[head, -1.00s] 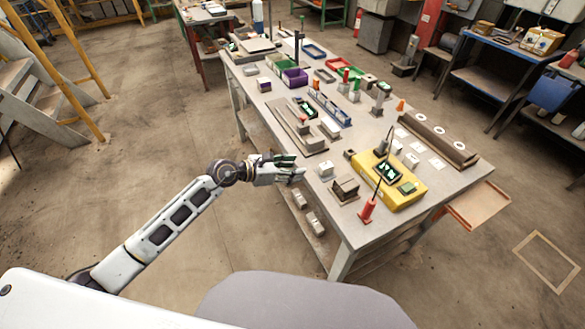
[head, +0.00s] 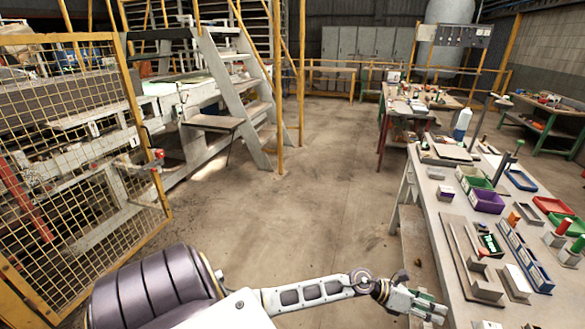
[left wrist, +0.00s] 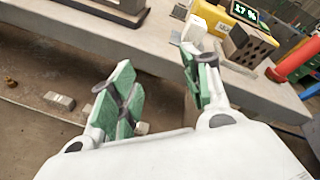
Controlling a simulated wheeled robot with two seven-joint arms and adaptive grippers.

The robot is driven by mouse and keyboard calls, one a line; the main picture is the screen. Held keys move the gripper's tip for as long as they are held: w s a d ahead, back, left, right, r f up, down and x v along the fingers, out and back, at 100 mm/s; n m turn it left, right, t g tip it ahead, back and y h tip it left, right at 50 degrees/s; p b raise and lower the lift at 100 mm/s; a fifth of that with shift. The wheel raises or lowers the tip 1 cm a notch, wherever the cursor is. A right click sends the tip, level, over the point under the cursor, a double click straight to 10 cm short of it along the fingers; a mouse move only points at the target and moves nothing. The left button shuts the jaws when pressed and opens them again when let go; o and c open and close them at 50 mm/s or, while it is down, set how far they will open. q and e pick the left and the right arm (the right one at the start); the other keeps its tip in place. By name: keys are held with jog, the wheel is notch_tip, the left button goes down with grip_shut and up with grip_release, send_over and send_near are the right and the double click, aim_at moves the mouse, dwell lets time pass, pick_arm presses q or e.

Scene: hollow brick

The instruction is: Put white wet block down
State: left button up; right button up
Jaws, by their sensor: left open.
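A white block (left wrist: 195,28) sits on the table top near its edge in the left wrist view, beside the dark hollow brick (left wrist: 248,46). I cannot tell whether it is wet. My left gripper (head: 428,306) is at the near left edge of the table in the head view. In the left wrist view its green-padded fingers (left wrist: 160,88) are spread apart, with nothing held between them. The right finger reaches close below the white block in the picture; contact cannot be told. My right gripper is out of view.
The workbench (head: 425,200) carries a purple bin (head: 487,201), a blue rack (head: 525,257) and other items. A yellow device (left wrist: 232,14) reading 17 % stands behind the brick. A pale block (left wrist: 58,99) lies below the table top. Open floor lies left of the bench.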

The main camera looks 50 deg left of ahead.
pick_arm(q)
jog(key=s+a+f+n+t+y, duration=0.1)
jog(key=a+f+n, duration=0.2)
jog(key=f+n, duration=0.25)
jog(key=s+a+f+n+t+y, duration=0.1)
jog(key=a+f+n+y, duration=0.2)
jog(key=f, duration=0.4)
jog(key=a+f+n, duration=0.3)
jog(key=f+n, duration=0.3)
jog(key=s+a+f+n+g+y, duration=0.1)
jog(key=s+a+f+n+y, duration=0.2)
jog(key=s+f+n, duration=0.45)
jog(key=s+a+f+n+g+y, duration=0.1)
jog(key=s+a+f+n+y, duration=0.3)
jog(key=f, duration=0.6)
jog(key=s+f+n+g, duration=0.3)
jog(key=s+f, duration=0.2)
jog(key=s, duration=0.7)
jog(key=s+d+f+n+g, duration=0.1)
jog(key=s+f+n+g, duration=0.2)
jog(key=s, duration=1)
jog(key=s+f+n+g, duration=0.2)
jog(key=s+f+n, duration=0.2)
jog(key=s+f, duration=0.5)
jog(key=shift+s+d+f+g, duration=0.25)
jog(key=shift+s+g, duration=0.15)
jog(key=shift+s, duration=1.75)
